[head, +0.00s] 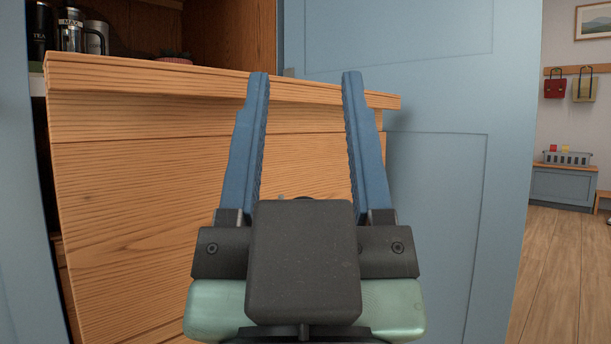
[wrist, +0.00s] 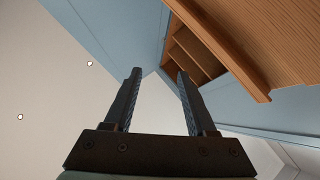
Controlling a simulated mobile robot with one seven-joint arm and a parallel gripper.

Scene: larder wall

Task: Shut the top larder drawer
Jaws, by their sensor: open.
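The top larder drawer (head: 150,210) has a wooden front with a thick protruding top edge and stands out from the blue larder frame in the head view. Part of its wooden front also shows at the upper right of the wrist view (wrist: 255,45). My gripper (head: 305,78) is open and empty, with its two blue fingers apart in front of the drawer front's right part. The fingertips reach about the height of the top edge in the picture. I cannot tell whether they touch the wood. The gripper also shows in the wrist view (wrist: 158,75). The gripper body hides the lower right of the drawer front.
Dark canisters (head: 72,32) stand on a shelf behind the drawer at upper left. A blue door panel (head: 440,85) rises to the right of the drawer.

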